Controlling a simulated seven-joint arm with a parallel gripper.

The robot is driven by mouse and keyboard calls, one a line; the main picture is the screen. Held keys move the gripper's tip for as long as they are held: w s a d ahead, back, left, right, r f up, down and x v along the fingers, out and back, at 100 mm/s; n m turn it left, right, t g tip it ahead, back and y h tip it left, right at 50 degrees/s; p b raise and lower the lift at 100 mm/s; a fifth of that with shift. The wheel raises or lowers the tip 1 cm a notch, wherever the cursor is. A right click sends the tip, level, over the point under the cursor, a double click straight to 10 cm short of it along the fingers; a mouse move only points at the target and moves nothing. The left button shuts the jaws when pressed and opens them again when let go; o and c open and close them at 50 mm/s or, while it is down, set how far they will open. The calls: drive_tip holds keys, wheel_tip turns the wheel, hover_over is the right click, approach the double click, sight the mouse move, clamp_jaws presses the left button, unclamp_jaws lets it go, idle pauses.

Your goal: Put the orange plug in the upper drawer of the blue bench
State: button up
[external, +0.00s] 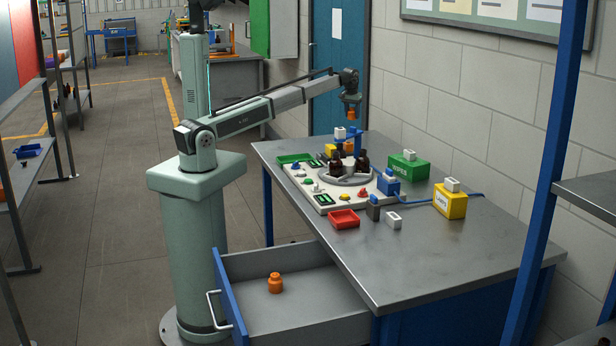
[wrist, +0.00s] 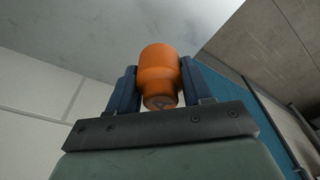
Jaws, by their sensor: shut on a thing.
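My gripper (external: 350,100) is raised above the back of the bench and shut on an orange plug. In the wrist view this held plug (wrist: 159,68) sits between the two blue fingers, a wide round body with a narrower end. A second orange plug (external: 275,283) stands upright on the floor of the open drawer (external: 315,302). The drawer has a blue front with a pale handle and is pulled out to the left of the blue bench (external: 465,262). My gripper is far above and behind the drawer.
A pale board (external: 322,198) on the bench carries dark amber bottles (external: 362,161) around a grey disc. A red tray (external: 343,219), green box (external: 408,170) and yellow box (external: 450,201) stand nearby. The bench front is bare. A blue post (external: 545,170) rises at right.

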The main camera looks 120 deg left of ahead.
wheel_tip(320, 180, up, 5)
drive_tip(key=shift+f, duration=0.1)
drive_tip(key=w+d+m, duration=0.4)
drive_tip(key=w+d, duration=2.2)
drive_tip(key=w, duration=0.2)
drive_tip(key=w+d+m+t, duration=0.1)
drive_tip(key=w+d, duration=0.4)
drive_tip(key=d, duration=0.4)
drive_tip(key=w+d+m, duration=0.2)
drive_tip(key=w+d, duration=0.3)
drive_tip(key=d, duration=0.3)
drive_tip(key=w+d+m, duration=0.2)
drive_tip(key=d, duration=1.5)
drive_tip(key=w+d+m, duration=0.2)
drive_tip(key=w+d, duration=0.1)
drive_tip(key=d, duration=1.5)
drive_tip(key=m+h, duration=0.2)
drive_tip(key=m, duration=0.4)
hover_over(271, 320)
drive_tip(key=shift+t, duration=0.4)
drive_tip(key=shift+s+a+f, duration=0.1)
drive_tip(key=shift+s+f, duration=0.05)
drive_tip(key=shift+f, duration=8.25)
drive_tip(key=shift+s+f, duration=0.15)
drive_tip(key=shift+f, duration=8.2)
